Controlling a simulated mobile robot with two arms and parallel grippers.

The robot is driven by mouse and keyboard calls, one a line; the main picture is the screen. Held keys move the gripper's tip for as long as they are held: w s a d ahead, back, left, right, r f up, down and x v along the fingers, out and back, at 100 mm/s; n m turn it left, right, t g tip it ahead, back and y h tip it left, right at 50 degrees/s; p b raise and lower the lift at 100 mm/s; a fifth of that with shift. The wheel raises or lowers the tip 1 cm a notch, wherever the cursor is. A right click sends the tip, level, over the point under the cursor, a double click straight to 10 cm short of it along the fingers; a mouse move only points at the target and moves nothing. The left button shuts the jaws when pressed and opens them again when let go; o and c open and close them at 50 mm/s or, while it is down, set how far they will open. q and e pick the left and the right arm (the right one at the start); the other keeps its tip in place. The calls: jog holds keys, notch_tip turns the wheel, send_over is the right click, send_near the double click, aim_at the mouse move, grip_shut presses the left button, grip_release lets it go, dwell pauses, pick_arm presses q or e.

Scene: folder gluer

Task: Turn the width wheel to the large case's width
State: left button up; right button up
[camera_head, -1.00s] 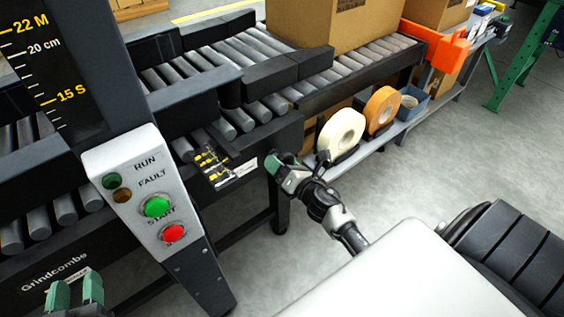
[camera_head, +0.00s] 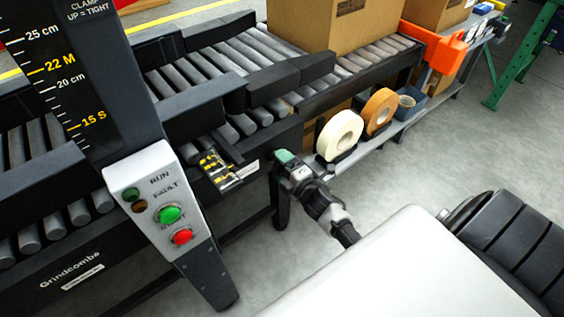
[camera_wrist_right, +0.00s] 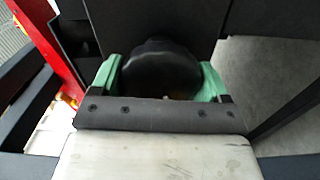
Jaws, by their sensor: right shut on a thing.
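The width wheel is a black round knob (camera_wrist_right: 161,70), seen in the right wrist view between the two green fingers of my right gripper (camera_wrist_right: 163,82). My right gripper is shut on it, one finger at each side. In the head view my right gripper (camera_head: 283,158) is at the machine's front edge, and the wheel is hidden there. A small scale with yellow marks (camera_head: 216,168) lies just left of it; its figures are too small to read. My left gripper is out of the picture.
A post with a height scale (camera_head: 75,70) and a control panel (camera_head: 160,200) with green and red buttons stand at left. A carton (camera_head: 345,22) sits on the rollers (camera_head: 365,62). Tape rolls (camera_head: 340,135) sit on a low shelf. The floor at right is open.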

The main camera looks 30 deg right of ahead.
jog(key=shift+r+m, duration=0.2)
jog(key=shift+m, duration=0.4)
jog(key=m+p, duration=0.2)
jog(key=shift+d+m, duration=0.1)
jog(key=shift+m, duration=0.6)
jog(key=m+p, duration=0.2)
jog(key=m, duration=0.3)
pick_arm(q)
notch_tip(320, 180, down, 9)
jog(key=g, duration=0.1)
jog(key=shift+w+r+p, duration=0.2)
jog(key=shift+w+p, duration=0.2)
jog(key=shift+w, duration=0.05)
pick_arm(e)
jog(key=shift+f+m, duration=0.1)
jog(key=shift+m, duration=0.6)
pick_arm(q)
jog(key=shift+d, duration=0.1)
pick_arm(e)
jog(key=o, duration=0.9)
jog(key=shift+s, duration=0.25)
pick_arm(q)
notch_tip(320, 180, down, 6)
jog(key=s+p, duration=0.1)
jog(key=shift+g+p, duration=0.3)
jog(key=shift+p, duration=0.1)
pick_arm(e)
jog(key=s, duration=1)
jog(key=shift+s+d, duration=0.2)
jog(key=shift+d, duration=0.25)
